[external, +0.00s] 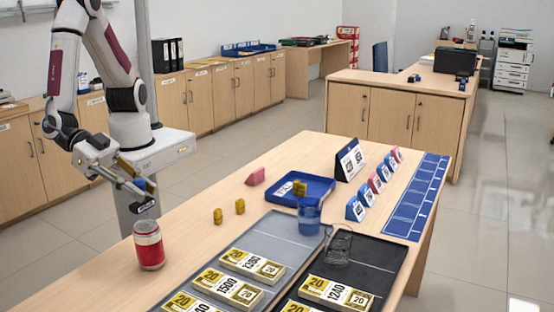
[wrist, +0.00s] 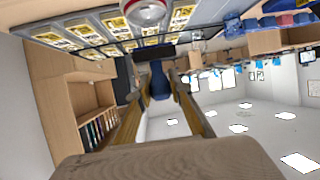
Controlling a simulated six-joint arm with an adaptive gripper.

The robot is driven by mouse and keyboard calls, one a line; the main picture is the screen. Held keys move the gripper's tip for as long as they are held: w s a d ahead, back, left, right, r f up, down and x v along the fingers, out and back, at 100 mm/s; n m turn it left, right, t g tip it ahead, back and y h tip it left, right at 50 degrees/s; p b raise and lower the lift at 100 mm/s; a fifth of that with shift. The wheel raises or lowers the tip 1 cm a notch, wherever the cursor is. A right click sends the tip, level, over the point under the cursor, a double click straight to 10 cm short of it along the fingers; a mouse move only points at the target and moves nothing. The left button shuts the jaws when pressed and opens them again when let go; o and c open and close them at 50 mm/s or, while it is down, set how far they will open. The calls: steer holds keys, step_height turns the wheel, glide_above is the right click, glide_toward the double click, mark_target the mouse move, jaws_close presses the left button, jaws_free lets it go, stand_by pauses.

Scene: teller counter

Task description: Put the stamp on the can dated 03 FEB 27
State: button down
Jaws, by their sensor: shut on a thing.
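My gripper (external: 138,186) is at the left end of the counter, shut on a blue stamp with a dark base (external: 147,208). In the wrist view the blue stamp (wrist: 158,82) sits between the two fingers (wrist: 165,108). A red and white can (external: 149,246) stands upright on the counter, just below the stamp in the external view. There appears to be a gap between the stamp and the can top. The can also shows at the top edge of the wrist view (wrist: 148,12). No date on the can is readable.
A grey tray (external: 282,227) and a black tray (external: 385,252) hold banknote bundles. Two small yellow pieces (external: 228,211), a pink block (external: 256,176), a blue tray (external: 318,186), a blue cup (external: 309,216) and a clear glass (external: 339,245) stand further right. Counter around the can is clear.

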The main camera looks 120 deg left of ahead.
steer(key=shift+f, duration=1.9)
steer(key=shift+f, duration=0.15)
steer(key=c, duration=1.8)
jaws_free()
steer(key=shift+s+r, duration=0.1)
steer(key=shift+r, duration=0.15)
steer(key=shift+v, duration=5.9)
